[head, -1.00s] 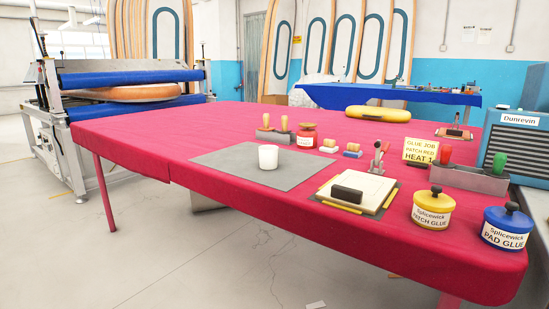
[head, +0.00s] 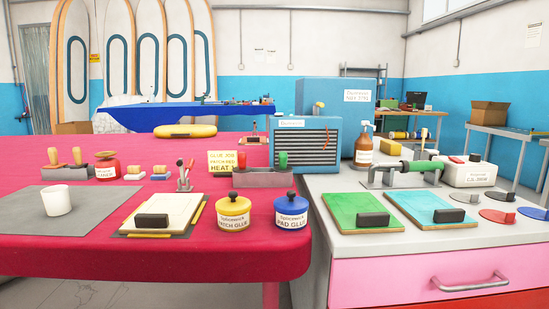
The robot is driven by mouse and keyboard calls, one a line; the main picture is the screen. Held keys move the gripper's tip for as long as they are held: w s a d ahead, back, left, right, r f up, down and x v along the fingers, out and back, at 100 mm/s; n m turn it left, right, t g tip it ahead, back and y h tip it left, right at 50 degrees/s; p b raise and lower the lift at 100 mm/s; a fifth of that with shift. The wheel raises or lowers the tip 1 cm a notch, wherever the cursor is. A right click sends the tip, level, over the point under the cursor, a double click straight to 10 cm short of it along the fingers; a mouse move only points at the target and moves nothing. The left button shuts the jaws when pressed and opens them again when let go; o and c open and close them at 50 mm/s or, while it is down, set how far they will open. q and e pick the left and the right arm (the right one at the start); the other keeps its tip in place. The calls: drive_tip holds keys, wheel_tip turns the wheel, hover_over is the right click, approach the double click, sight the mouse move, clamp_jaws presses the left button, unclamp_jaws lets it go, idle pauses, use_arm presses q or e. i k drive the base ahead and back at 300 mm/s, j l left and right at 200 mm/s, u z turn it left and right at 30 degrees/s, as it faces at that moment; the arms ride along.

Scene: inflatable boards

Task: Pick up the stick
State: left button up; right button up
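Neither of my grippers shows in the head view. I cannot tell for sure which thing is the stick. A thin yellow strip (head: 197,212) lies along the right side of a cream board (head: 160,205) with a black handle on the red table. A small stand (head: 184,184) behind that board holds upright tools with red and dark ends. A white cup (head: 57,200) stands on a grey mat (head: 35,217) at the left; I see no stick rising from it.
The yellow glue pot (head: 234,213) and blue glue pot (head: 291,212) stand near the red table's (head: 150,248) front edge. A grey bench (head: 370,240) at right holds a green board (head: 360,213), a light-blue board (head: 425,209) and a spray bottle (head: 364,146).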

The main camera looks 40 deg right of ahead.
sight(424, 132)
drive_tip(key=k+l, duration=0.35)
drive_tip(key=k, duration=0.15)
drive_tip(key=k+l, duration=0.7)
drive_tip(key=k, duration=0.25)
drive_tip(key=k+l, duration=0.15)
drive_tip(key=l, duration=0.25)
drive_tip(key=k+l, duration=0.15)
drive_tip(key=l, duration=0.2)
drive_tip(key=k+l, duration=0.15)
drive_tip(key=l, duration=0.25)
drive_tip(key=k+l+u, duration=0.1)
drive_tip(key=l, duration=0.3)
drive_tip(key=k+l, duration=0.2)
drive_tip(key=l, duration=0.15)
drive_tip(key=k+l, duration=0.15)
drive_tip(key=l, duration=0.2)
drive_tip(key=i+l, duration=0.1)
drive_tip(key=l, duration=1.1)
drive_tip(key=i+l+u, duration=0.1)
drive_tip(key=l, duration=0.55)
drive_tip(key=i+l, duration=1)
